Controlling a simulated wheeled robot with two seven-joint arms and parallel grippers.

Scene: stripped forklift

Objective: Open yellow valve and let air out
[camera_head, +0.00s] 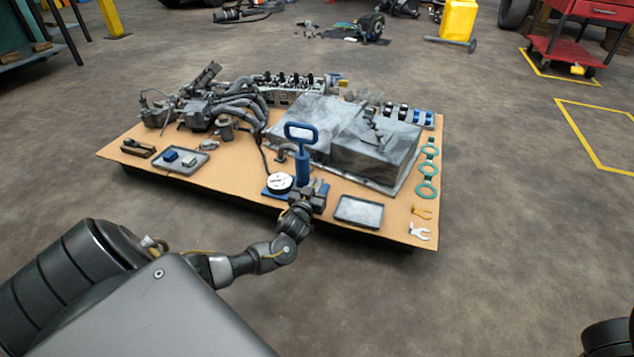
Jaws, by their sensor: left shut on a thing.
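The blue hand pump (302,168) stands upright near the front edge of the tan board, with its loop handle on top. A round white gauge (280,183) sits at its left on the blue base. My left gripper (308,190) is at the front right of the pump's base, low over the board. It is shut on a small part there, which the jaws hide. I cannot make out the yellow valve at the pump. My right gripper is not in view.
The tan board (230,195) carries grey engine parts and a large metal block (375,150) behind the pump. A shallow grey tray (359,211) lies just right of my gripper. Green rings (427,170) line the right edge. The floor in front is clear.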

